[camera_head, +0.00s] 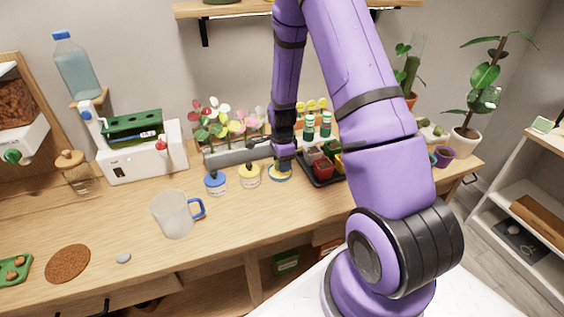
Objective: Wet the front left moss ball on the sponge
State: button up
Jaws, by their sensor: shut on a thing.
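Several small greenish balls, which look like moss balls (432,128), sit in a light holder at the back right of the bench, partly behind my arm. I cannot make out a sponge. My gripper (282,165) points down at the middle of the bench, over a low round blue-and-yellow piece (279,175). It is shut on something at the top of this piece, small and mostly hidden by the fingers. Beside it on the left stand a similar yellow piece (250,177) and a blue piece (215,184), each with a small knob on top.
A frosted mug (174,215) stands front left of my gripper. A dark tray (323,179) with small coloured pots is close on the right. Flowers in a grey planter (235,157) are behind. A white dispenser (140,160) stands left. The front middle bench is clear.

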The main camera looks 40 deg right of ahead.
jog(key=shift+f, duration=0.6)
dwell(1.6)
jog(key=shift+r, duration=3.5)
